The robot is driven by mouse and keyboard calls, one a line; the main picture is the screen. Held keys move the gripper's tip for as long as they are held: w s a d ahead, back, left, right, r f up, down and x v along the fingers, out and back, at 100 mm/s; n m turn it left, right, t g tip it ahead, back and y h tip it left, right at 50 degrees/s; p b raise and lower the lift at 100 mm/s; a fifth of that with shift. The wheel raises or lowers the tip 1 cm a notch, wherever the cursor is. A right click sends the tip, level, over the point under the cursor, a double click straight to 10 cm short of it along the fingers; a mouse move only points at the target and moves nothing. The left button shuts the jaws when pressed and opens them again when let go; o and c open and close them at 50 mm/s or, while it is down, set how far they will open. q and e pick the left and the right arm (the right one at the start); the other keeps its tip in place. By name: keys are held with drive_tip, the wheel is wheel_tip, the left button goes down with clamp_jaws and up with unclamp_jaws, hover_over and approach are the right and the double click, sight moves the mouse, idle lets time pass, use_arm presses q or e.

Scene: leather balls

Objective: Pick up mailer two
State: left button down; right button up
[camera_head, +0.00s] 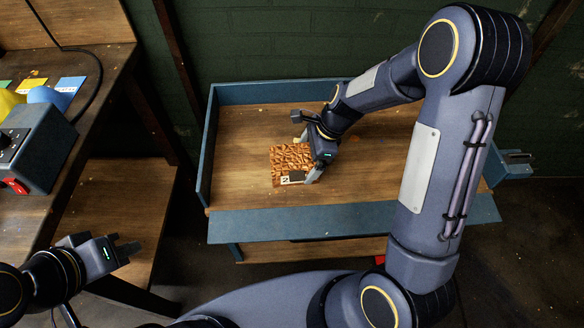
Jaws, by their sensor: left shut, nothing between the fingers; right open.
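Mailer two (285,158) is a brown, crinkle-patterned packet with a small label reading 2 at its lower edge. It lies on the wooden top of a blue-edged bench (240,115). My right gripper (304,148) is open over the right side of the mailer, with one finger beyond its far edge and the other near its lower right corner. The gripper hides part of the mailer's right edge, and I cannot tell whether it touches. My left gripper (128,248) is shut and empty at the lower left, well away from the mailer.
Blue raised edges bound the bench top at the left and back. My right arm covers much of its right side. A wooden workbench (100,75) at the left holds a blue box with a red switch (35,150). The bench top left of the mailer is clear.

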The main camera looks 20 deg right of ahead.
drive_tip(key=x, duration=0.3)
drive_tip(key=shift+w+f, duration=0.1)
drive_tip(key=shift+f, duration=0.1)
drive_tip(key=c, duration=1)
drive_tip(key=shift+r, duration=0.1)
